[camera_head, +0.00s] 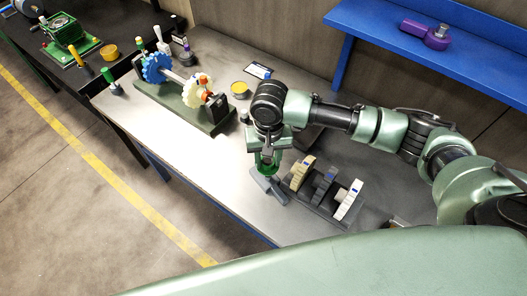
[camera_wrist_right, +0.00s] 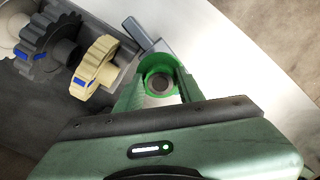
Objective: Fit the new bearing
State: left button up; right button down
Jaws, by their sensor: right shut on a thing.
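My right gripper (camera_head: 266,168) points down over the near part of the grey bench. It is shut on a green ring-shaped part, which looks like the bearing (camera_wrist_right: 158,64); its round dark bore faces the right wrist camera. A grey piece (camera_head: 270,190) lies just under the gripper, and its bar also shows in the right wrist view (camera_wrist_right: 138,33). Farther back stands a shaft assembly on a dark green base (camera_head: 172,103), with a blue gear (camera_head: 155,68), a cream gear with orange parts (camera_head: 192,93) and a dark end block (camera_head: 216,112). My left gripper is out of view.
A rack to the right of the gripper holds a cream gear (camera_head: 302,172), a dark gear (camera_head: 323,186) and a white gear (camera_head: 348,200). A yellow-topped round container (camera_head: 240,88) stands behind. A blue shelf (camera_head: 385,35) holds a purple part (camera_head: 425,34). The bench's left front is clear.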

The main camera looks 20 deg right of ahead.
jog(key=shift+f, duration=0.2)
jog(key=shift+d, duration=0.1)
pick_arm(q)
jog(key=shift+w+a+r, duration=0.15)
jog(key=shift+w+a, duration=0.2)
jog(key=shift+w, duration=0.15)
pick_arm(e)
jog(key=shift+s+r+p, duration=0.1)
jog(key=shift+r+p, duration=0.05)
jog(key=shift+p, duration=0.7)
notch_tip(320, 180, down, 5)
jog(key=shift+f+b, duration=0.1)
jog(key=shift+b, duration=0.85)
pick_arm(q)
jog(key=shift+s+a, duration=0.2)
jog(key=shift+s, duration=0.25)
pick_arm(e)
jog(key=shift+r, duration=0.2)
